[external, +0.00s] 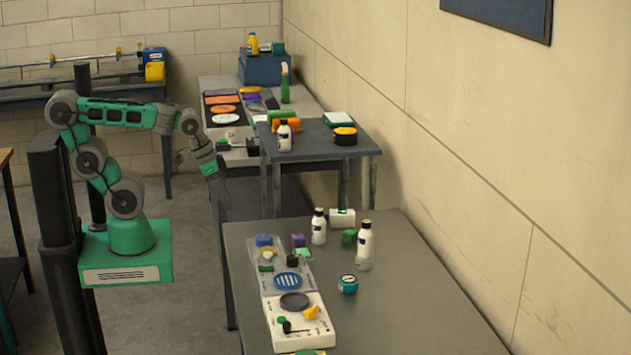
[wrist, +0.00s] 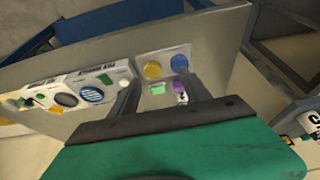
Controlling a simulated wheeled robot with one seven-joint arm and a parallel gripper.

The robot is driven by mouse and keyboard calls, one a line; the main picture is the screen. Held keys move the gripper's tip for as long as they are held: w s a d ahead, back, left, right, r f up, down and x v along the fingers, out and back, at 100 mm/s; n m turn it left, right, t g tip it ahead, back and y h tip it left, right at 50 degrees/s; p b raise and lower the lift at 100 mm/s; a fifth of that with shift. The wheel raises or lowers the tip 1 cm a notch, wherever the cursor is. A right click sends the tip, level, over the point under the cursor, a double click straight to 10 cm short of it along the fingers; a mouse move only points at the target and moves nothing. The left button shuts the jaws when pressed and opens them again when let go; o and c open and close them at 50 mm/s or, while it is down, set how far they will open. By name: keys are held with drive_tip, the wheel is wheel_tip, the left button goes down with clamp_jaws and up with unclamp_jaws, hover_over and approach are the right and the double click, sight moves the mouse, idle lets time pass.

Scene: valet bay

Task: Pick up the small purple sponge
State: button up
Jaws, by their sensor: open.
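The small purple sponge (external: 298,240) lies on the near grey table in the external view, beside a light green piece (external: 303,254) and behind a small black item (external: 292,261). In the wrist view a small purple thing (wrist: 178,86), which looks like the sponge, shows between the fingers, close to the right one, with a green piece (wrist: 158,88) to its left. My gripper (external: 222,184) is open and empty, in the air left of the near table and well apart from the sponge. Its two fingers also show in the wrist view (wrist: 160,78).
White bottles (external: 319,227) (external: 365,245) stand right of the sponge. A teal jar (external: 348,284) and a white tray (external: 316,335) lie nearer. A raised dark table (external: 352,149) with more items stands behind. The near table's right side is mostly bare.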

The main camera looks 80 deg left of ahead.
sight(297, 235)
drive_tip(key=w+f+m+t+h, duration=0.1)
drive_tip(key=w+f, duration=0.2)
drive_tip(key=w+f+m+t+h+b, duration=0.1)
drive_tip(key=w+f, duration=0.3)
drive_tip(key=w+f+m+t+h+b, duration=0.1)
drive_tip(key=w+f+t, duration=0.1)
drive_tip(key=w+f, duration=0.1)
drive_tip(key=shift+w+a+f+m, duration=0.25)
drive_tip(key=shift+a+f+m, duration=0.1)
drive_tip(key=shift+f, duration=0.2)
drive_tip(key=shift+w+a+f+t+h, duration=0.15)
drive_tip(key=shift+w+a+f+t, duration=0.1)
drive_tip(key=shift+w+f+t, duration=0.2)
drive_tip(key=shift+w+a+f+t+h, duration=0.15)
drive_tip(key=shift+w+a+f+t, duration=0.1)
drive_tip(key=shift+w+f+t, duration=0.2)
drive_tip(key=a+t, duration=0.1)
drive_tip(key=w+a+f+n+t, duration=0.1)
drive_tip(key=a+t, duration=0.1)
drive_tip(key=shift+w+f+b, duration=0.1)
drive_tip(key=shift+w+b, duration=0.05)
drive_tip(key=shift+b, duration=0.2)
drive_tip(key=shift+w+a+t, duration=0.15)
drive_tip(key=shift+a+t, duration=0.15)
drive_tip(key=shift+n+y, duration=0.25)
drive_tip(key=shift+y, duration=0.25)
drive_tip(key=p+x, duration=0.1)
drive_tip(key=x, duration=0.6)
drive_tip(key=shift+w+a, duration=0.1)
drive_tip(key=shift+w, duration=0.25)
